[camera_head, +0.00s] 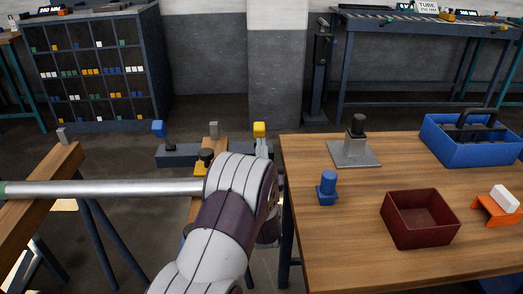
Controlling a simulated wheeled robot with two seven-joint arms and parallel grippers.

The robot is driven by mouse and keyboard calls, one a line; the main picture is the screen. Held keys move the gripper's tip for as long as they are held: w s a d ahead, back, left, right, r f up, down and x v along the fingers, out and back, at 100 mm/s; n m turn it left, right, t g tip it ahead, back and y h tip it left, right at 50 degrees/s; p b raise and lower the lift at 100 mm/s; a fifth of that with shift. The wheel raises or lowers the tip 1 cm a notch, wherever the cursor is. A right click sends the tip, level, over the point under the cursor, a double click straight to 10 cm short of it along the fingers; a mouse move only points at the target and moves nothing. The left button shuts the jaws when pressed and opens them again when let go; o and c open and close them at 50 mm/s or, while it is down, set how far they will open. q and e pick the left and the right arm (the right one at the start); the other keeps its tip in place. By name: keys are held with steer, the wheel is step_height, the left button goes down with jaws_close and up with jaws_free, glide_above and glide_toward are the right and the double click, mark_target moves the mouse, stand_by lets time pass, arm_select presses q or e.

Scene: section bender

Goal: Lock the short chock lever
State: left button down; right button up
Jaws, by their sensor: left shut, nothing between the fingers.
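My left arm comes up from the bottom centre and covers much of the middle. My left gripper (269,229) is mostly hidden behind its wrist; it is shut and empty, beside the workbench's left edge. Beyond the wrist are a dark-knobbed lever on a yellow base (204,157), a blue-topped lever (158,129) on a dark grey block and a yellow-topped post (260,130). I cannot tell which is the short chock lever, or whether it is locked. A metal tube (110,188) runs from the left to behind my arm. My right gripper is not in view.
The wooden workbench (350,240) at right holds a grey plate with a black-knobbed post (357,146), a blue knob (327,188), a dark red bin (420,218), a blue tote (470,138) and an orange stand (495,209). A wooden trestle (45,172) stands at left.

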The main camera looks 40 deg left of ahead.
mark_target(261, 132)
arm_select(q)
steer(key=r+p, duration=0.1)
steer(key=p, duration=0.1)
steer(key=r+g+h+p, duration=0.1)
steer(key=p, duration=0.1)
steer(key=r+p, duration=0.1)
steer(key=p, duration=0.2)
steer(key=shift+w+a+r+g, duration=0.25)
steer(key=shift+w+r+g, duration=0.05)
steer(key=shift+g, duration=0.1)
steer(key=w+a+g+h+p, duration=0.1)
steer(key=g+h+p, duration=0.1)
steer(key=p, duration=0.3)
steer(key=w+r+g+h+p, duration=0.1)
steer(key=g+p, duration=0.1)
steer(key=p, duration=0.4)
steer(key=w+a+g+h+p, duration=0.1)
steer(key=g+h+p, duration=0.1)
steer(key=p, duration=0.3)
steer(key=shift+a+r+h, duration=0.2)
steer(key=shift+a+h, duration=0.1)
steer(key=shift+a, duration=0.05)
steer(key=shift+w+a+f+p, duration=0.15)
steer(key=shift+w+p, duration=0.05)
steer(key=shift+p, duration=0.3)
steer(key=shift+w+a+f+g, duration=0.1)
steer(key=shift+w+f+g, duration=0.1)
steer(key=shift+g, duration=0.1)
steer(key=shift+w+a, duration=0.15)
steer(key=shift+r, duration=0.15)
